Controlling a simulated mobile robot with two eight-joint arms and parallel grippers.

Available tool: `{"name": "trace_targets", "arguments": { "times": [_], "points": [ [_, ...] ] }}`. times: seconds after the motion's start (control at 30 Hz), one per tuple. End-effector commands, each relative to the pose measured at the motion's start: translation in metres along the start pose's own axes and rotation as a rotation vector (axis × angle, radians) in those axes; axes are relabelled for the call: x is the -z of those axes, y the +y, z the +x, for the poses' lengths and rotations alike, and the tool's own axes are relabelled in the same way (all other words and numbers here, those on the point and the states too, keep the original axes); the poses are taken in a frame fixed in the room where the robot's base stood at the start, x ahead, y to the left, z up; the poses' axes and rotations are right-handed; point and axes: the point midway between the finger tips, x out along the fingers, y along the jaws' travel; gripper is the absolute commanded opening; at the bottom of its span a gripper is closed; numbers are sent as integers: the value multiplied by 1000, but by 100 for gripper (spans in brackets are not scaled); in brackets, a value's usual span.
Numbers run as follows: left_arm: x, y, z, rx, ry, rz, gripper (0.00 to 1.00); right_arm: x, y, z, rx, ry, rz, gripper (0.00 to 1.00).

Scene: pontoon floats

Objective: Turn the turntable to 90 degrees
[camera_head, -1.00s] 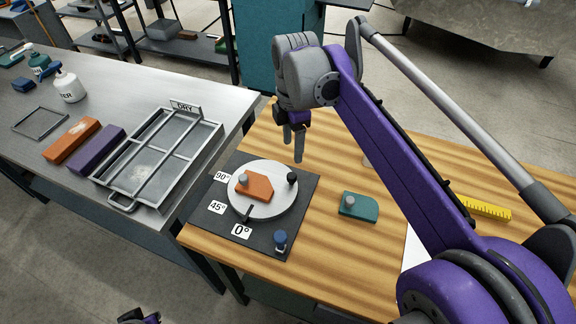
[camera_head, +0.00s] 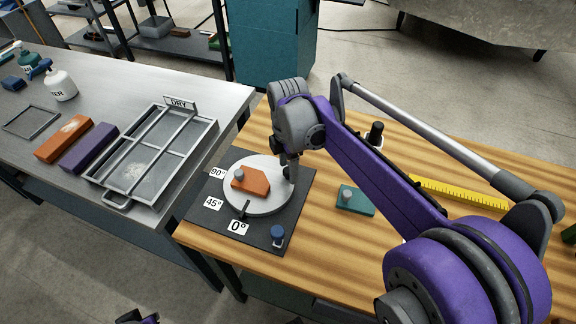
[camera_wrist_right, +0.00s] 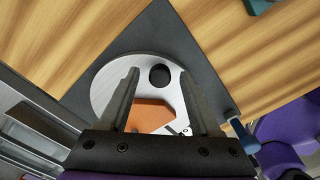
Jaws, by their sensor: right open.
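The turntable is a pale round disc (camera_head: 262,203) on a dark square base (camera_head: 250,234). Its dark pointer (camera_head: 244,210) points at the 0° label (camera_head: 237,226); the 45° label (camera_head: 212,203) and 90° label (camera_head: 218,173) lie farther round. An orange block (camera_head: 252,182) with a grey knob sits on the disc. My right gripper (camera_head: 290,170) is open, low over the disc's right side. In the right wrist view, the disc's black knob (camera_wrist_right: 159,75) shows between the spread fingertips; contact cannot be told. A small part of my left arm's end (camera_head: 138,317) shows at the bottom edge.
A blue knob (camera_head: 278,233) stands on the base's front corner. A green block (camera_head: 355,200) lies right of the turntable on the wooden table. A yellow ruler (camera_head: 458,193) lies farther right. A metal DRY rack (camera_head: 118,199) stands on the steel bench at left.

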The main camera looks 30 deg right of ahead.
Motion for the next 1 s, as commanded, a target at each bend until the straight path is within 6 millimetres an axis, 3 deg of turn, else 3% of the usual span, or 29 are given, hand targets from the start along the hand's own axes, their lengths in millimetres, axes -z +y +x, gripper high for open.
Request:
{"name": "trace_targets", "arguments": {
  "times": [0.13,0.47,1.0],
  "points": [
    [0,0,0,0,0,0,0,0,0,0,0,0,0,61],
    [0,0,0,0,0,0,0,0,0,0,0,0,0,1],
    [0,0,0,0,0,0,0,0,0,-1,0,0,0,0]
  ]
}}
